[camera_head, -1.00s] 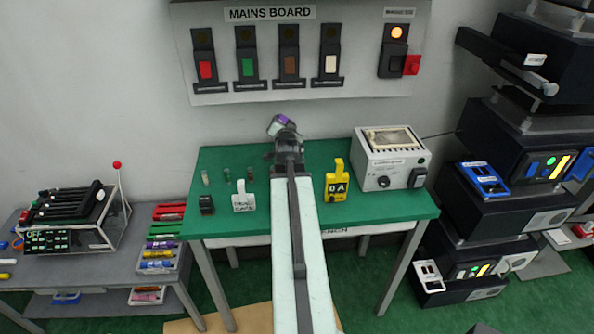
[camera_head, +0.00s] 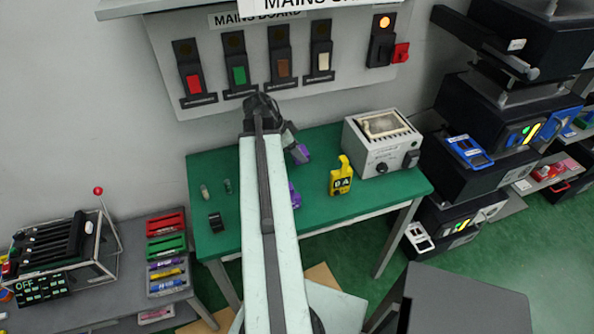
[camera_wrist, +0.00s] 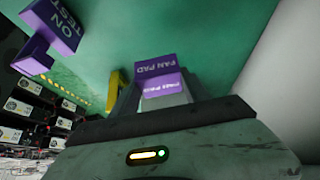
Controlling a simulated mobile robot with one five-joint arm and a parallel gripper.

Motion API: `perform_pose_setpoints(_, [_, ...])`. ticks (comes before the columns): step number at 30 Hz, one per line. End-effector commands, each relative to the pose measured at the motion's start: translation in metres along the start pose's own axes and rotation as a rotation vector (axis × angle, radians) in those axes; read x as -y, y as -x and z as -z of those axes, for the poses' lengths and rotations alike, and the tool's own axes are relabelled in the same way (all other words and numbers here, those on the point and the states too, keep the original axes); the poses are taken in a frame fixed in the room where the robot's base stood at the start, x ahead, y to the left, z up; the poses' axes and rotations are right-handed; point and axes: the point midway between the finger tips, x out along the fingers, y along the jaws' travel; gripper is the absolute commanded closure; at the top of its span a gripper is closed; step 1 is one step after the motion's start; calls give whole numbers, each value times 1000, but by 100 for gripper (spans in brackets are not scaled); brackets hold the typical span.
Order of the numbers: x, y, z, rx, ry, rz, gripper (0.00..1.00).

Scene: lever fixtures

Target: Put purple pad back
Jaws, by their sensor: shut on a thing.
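The purple pad (camera_wrist: 157,70), lettered "FAN PAD", is between my gripper's fingers in the wrist view. It shows as a small purple patch (camera_head: 301,154) in the head view. My gripper (camera_head: 296,148) is shut on it above the green table (camera_head: 225,170), right of my arm. A purple "ON TEST" piece (camera_wrist: 57,30) is at the upper left of the wrist view. A purple piece (camera_head: 294,195) shows beside my arm at the table's front; the arm partly hides it.
A yellow tag (camera_head: 341,177) stands right of my gripper, beside a grey box with dials (camera_head: 382,145). The mains board (camera_head: 215,70) is on the wall behind. Small pieces (camera_head: 215,222) stand at the table's left. Dark stacked units (camera_head: 480,130) are at the right.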

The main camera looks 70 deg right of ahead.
Motion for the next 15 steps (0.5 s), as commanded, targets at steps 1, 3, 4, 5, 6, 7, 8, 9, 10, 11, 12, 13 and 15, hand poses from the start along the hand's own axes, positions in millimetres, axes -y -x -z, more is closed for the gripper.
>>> perform_pose_setpoints(1, [0, -17, -9, 0, -1, 0, 79])
perform_pose_setpoints(3, [0, -32, -16, 0, -2, -1, 79])
perform_pose_setpoints(4, [0, -38, -19, 0, -2, -1, 79])
perform_pose_setpoints(5, [0, -43, -22, 0, -2, -1, 79])
perform_pose_setpoints(6, [0, -48, -24, 0, -2, -1, 79])
perform_pose_setpoints(7, [0, -50, -25, 0, -3, -1, 79])
perform_pose_setpoints(8, [0, -50, -25, 0, -3, -1, 79])
perform_pose_setpoints(9, [0, -50, -25, 0, -3, -1, 79])
perform_pose_setpoints(10, [0, -49, -24, 0, -3, -1, 79])
perform_pose_setpoints(11, [0, -48, -24, 0, -3, -1, 79])
perform_pose_setpoints(12, [0, -49, -24, 0, -3, -1, 79])
perform_pose_setpoints(13, [0, -52, -26, 0, -3, -1, 79])
perform_pose_setpoints(15, [0, -62, -31, 0, -3, -1, 79])
